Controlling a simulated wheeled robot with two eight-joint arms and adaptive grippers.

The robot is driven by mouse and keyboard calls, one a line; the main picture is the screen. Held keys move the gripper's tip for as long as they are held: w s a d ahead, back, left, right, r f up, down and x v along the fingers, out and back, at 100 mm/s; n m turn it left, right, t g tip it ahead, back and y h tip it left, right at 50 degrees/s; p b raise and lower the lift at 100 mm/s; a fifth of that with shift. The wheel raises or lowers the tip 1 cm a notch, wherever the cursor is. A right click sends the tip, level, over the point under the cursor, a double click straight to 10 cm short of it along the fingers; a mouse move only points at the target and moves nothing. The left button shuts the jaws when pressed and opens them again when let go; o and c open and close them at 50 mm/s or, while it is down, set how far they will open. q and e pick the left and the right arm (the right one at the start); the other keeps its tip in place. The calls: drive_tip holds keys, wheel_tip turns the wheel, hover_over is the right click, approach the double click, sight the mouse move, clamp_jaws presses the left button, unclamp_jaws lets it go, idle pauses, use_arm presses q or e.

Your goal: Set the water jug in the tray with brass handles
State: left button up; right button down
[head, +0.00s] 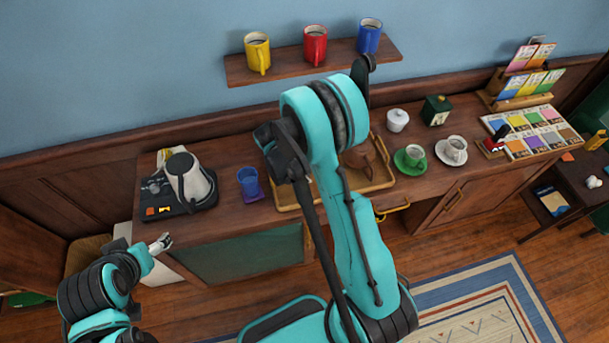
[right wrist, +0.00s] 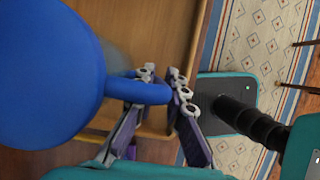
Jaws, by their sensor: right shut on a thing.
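My right gripper (right wrist: 160,83) is shut on the handle of a blue, round-topped vessel, seemingly the water jug (right wrist: 50,70). In the right wrist view it is held above a wooden surface with a pale rim, apparently the tray (right wrist: 204,40). In the head view the tray (head: 381,187) lies mid-counter, partly behind my raised right arm. That arm hides the held vessel and the gripper's fingers there. A brown pot (head: 378,148) is partly visible in the tray. My left gripper (head: 161,243) is low in front of the counter's left part, apparently empty; its opening is unclear.
A green cup (head: 412,157), a white cup (head: 453,149) and a lidded white pot (head: 398,120) stand right. A mug shelf (head: 290,68) hangs above.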

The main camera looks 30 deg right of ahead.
drive_tip(key=c, duration=1.6)
unclamp_jaws()
drive_tip(key=shift+f, duration=0.1)
drive_tip(key=shift+r, duration=0.2)
drive_tip(key=s+p+v, duration=0.1)
drive_tip(key=p+v, duration=0.1)
drive_tip(key=v, duration=0.9)
drive_tip(key=s+a+r+m+t+y, duration=0.1)
drive_tip(key=s+r+m+t, duration=0.1)
drive_tip(key=s+r+m, duration=0.2)
drive_tip(key=s+a+r+m+t+y, duration=0.2)
drive_tip(key=s+r+m+t, duration=0.1)
drive_tip(key=s+r+m, duration=0.1)
drive_tip(key=s+a+r+m+t+y, duration=0.1)
drive_tip(key=s+a+r+m+t, duration=0.1)
drive_tip(key=s+r+m, duration=0.3)
drive_tip(key=shift+s+a+r+m+t, duration=0.1)
drive_tip(key=shift+r+m+t, duration=0.2)
drive_tip(key=shift+m, duration=0.3)
drive_tip(key=shift+a+r+m+t, duration=0.15)
drive_tip(key=shift+m+t, duration=0.15)
drive_tip(key=shift+m, duration=0.3)
